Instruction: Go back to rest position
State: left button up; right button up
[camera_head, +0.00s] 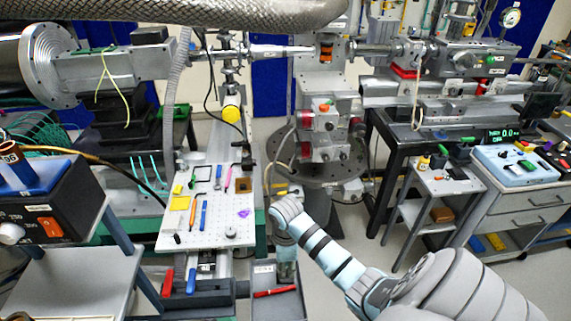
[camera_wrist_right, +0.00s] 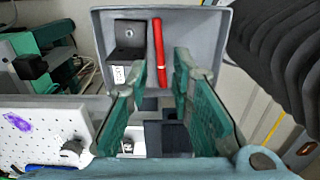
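My right arm comes in from the lower right in the head view. Its teal gripper (camera_head: 286,272) points down over a grey bin at the front of the bench. In the right wrist view the two fingers of the right gripper (camera_wrist_right: 153,75) stand wide apart with nothing held between them. Beyond them lies the grey bin (camera_wrist_right: 220,40), holding a red pen (camera_wrist_right: 158,55) and a dark block with a hole (camera_wrist_right: 128,35). My left gripper does not show in either view.
A white perforated board (camera_head: 215,235) with several small tools lies left of the right gripper. A black instrument (camera_head: 45,205) stands at the far left. A grey cart (camera_head: 445,185) and drawer cabinet (camera_head: 530,200) stand to the right. Open floor (camera_head: 400,285) shows between them and my arm.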

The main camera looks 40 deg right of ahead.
jog(key=shift+s, duration=0.25)
